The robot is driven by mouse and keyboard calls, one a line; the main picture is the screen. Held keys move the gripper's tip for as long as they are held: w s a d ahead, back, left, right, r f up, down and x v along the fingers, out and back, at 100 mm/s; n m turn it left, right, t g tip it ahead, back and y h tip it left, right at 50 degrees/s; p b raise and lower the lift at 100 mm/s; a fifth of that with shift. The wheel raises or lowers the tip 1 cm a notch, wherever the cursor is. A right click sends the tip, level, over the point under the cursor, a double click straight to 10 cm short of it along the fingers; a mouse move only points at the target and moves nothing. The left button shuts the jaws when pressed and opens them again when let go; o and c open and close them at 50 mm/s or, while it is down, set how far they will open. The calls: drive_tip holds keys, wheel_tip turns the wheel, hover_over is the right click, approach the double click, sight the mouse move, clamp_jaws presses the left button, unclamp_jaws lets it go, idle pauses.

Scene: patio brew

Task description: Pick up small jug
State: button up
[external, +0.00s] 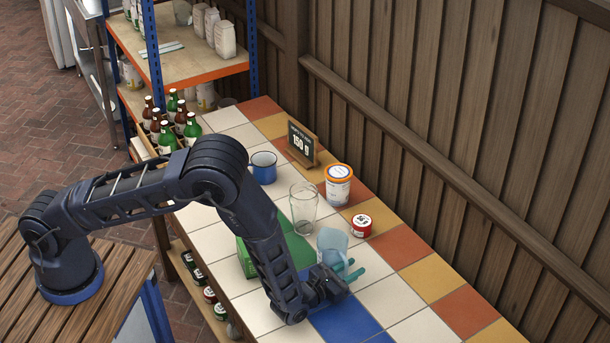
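A small translucent bluish jug (332,241) stands on the tiled counter, right of a tall clear glass (304,207). My gripper (350,269) is low over the counter at the near side of the jug. Its two teal fingers show apart, with a gap between them, and point to the right. The fingers overlap the jug's lower part in the picture. I cannot tell whether they touch it; nothing is clearly held between them.
A green thing (289,242) lies behind my forearm. A wooden fence (450,110) borders the counter. Tiles at the front right are bare.

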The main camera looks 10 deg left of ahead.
clamp_jaws()
drive_tip(key=shift+r, duration=0.1)
